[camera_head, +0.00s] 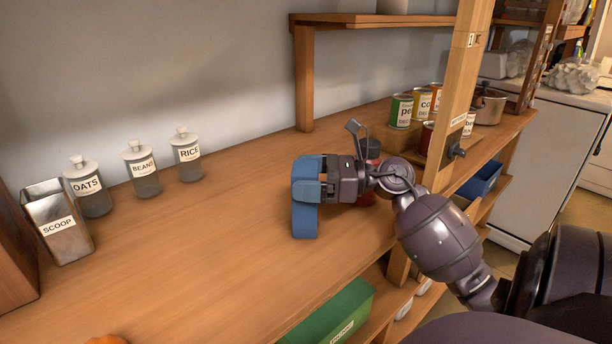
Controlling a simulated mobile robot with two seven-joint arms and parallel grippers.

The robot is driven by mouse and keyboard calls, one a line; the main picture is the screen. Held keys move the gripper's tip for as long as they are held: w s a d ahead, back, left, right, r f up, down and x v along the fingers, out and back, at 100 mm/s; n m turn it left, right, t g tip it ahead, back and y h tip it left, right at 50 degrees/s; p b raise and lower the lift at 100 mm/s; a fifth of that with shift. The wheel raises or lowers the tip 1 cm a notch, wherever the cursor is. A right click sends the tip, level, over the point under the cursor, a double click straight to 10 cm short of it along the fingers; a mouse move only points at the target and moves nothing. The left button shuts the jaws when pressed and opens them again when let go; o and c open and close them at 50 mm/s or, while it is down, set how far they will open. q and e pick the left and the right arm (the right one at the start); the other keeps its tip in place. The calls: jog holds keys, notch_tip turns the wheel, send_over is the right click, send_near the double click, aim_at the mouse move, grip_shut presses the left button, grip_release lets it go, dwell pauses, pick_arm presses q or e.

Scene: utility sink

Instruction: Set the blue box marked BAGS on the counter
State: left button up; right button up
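A blue box (304,220) is at the middle of the wooden counter (190,260). My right gripper (322,182) reaches in from the right and its fingers are closed around the upper part of the box. The box stands roughly upright. I cannot tell whether its bottom touches the counter or hangs just above it. No BAGS marking shows on the side I see. My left gripper is not in view.
Jars marked OATS (88,190), BEANS (142,172) and RICE (187,156) stand along the wall, beside a metal SCOOP bin (62,228). A wooden post (456,100) and several cans are at right. A green box (335,312) sits below the front edge. The counter's left-middle is clear.

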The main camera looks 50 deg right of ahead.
jog(key=shift+r, duration=0.35)
jog(key=v, duration=1.2)
jog(key=shift+f, duration=0.1)
jog(key=shift+s, duration=0.1)
